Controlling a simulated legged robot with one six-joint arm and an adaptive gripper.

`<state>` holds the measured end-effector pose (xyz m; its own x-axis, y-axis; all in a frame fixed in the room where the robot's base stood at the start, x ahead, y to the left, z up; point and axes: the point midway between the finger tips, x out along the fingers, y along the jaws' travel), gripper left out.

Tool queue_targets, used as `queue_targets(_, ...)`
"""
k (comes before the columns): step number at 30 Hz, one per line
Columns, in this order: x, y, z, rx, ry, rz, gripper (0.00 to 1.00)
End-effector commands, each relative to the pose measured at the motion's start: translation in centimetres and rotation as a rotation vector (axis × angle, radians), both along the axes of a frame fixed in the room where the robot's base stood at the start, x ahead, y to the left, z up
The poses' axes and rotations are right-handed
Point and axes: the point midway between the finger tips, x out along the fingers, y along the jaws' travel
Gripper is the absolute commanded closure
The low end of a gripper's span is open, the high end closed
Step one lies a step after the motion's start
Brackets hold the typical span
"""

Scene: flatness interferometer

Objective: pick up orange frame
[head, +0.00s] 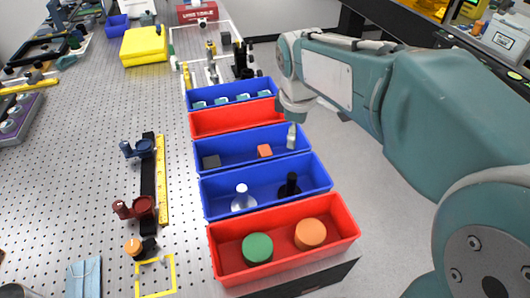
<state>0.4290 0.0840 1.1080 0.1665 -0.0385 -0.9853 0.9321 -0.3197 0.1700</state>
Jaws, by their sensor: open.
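A thin square frame (174,273), yellow to yellow-orange, lies flat on the perforated table near the bottom of the head view. No other loose frame of a clearer orange stands out. A small white and dark piece touches or overlaps its upper edge; I cannot tell which. My arm reaches in from the right, over the floor and the bins' right side. My gripper (242,50) appears as small black jaws beyond the far blue bin, open, with nothing seen between them. It is far from the frame.
Red and blue bins (352,226) line the table's right edge, holding coloured pieces. A yellow bar (161,180), a dark red mount (141,207), an orange knob (133,247) and a blue pad (84,277) are near the frame. The table's middle left is clear.

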Motion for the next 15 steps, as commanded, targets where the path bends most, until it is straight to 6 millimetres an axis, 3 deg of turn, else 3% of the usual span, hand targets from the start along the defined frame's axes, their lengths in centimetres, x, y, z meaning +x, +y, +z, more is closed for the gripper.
queue_targets(7, 4.8, 4.2, -3.4, -0.087, 0.108, 0.355, 0.17)
queue_targets(15, 7.2, 6.8, -5.9, -0.133, 0.174, 0.582, 0.17)
